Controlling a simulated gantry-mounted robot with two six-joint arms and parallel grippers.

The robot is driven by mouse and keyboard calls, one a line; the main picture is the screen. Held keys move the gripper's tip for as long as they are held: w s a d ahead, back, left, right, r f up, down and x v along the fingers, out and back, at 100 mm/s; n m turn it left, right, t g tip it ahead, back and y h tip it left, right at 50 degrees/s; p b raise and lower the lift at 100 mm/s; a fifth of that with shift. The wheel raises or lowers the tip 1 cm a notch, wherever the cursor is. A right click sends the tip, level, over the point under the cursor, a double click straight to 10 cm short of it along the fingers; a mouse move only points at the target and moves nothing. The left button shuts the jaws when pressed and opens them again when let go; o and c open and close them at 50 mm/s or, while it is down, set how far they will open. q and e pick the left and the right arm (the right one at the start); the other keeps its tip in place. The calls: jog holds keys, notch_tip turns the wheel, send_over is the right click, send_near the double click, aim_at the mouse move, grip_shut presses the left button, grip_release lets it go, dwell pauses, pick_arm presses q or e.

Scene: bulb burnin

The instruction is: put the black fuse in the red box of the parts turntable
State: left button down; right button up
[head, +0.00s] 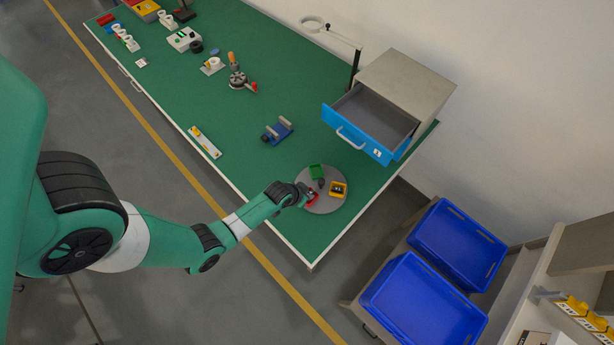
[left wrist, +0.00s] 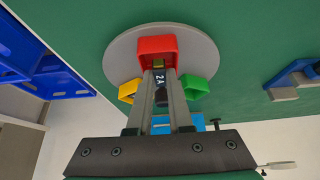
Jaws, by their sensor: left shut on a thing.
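The parts turntable is a round grey disc (head: 326,206) at the near end of the green table; its disc also shows in the left wrist view (left wrist: 120,58). It carries a red box (head: 312,198), a green box (head: 316,171) and a yellow box (head: 338,189). In the left wrist view, my left gripper (left wrist: 162,82) is shut on the black fuse (left wrist: 161,86), which bears a "2 A" mark. The fuse's far end is at the red box (left wrist: 157,45); I cannot tell how far inside it reaches. The green box (left wrist: 195,87) and yellow box (left wrist: 128,91) flank the fingers. My right gripper is out of view.
A grey cabinet (head: 407,88) with an open blue-fronted drawer (head: 360,134) stands behind the turntable. A blue clamp-like fixture (head: 278,131) lies left of it. Blue bins (head: 424,300) stand off the table's right end. Several small parts lie at the far end.

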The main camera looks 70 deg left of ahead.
pick_arm(q)
jog(key=shift+f+b, duration=0.35)
jog(key=shift+f, duration=0.4)
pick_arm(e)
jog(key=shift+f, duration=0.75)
pick_arm(q)
jog(key=shift+f+b, duration=0.5)
jog(key=shift+f, duration=0.1)
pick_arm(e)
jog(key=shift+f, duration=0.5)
pick_arm(q)
jog(key=c, duration=0.8)
grip_release()
jog(key=shift+o, duration=0.2)
jog(key=shift+r, duration=0.35)
jog(key=p+v, duration=0.6)
jog(key=v, duration=0.5)
jog(key=shift+s, duration=0.15)
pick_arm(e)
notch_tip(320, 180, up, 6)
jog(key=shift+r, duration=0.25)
pick_arm(q)
jog(key=shift+f, duration=0.1)
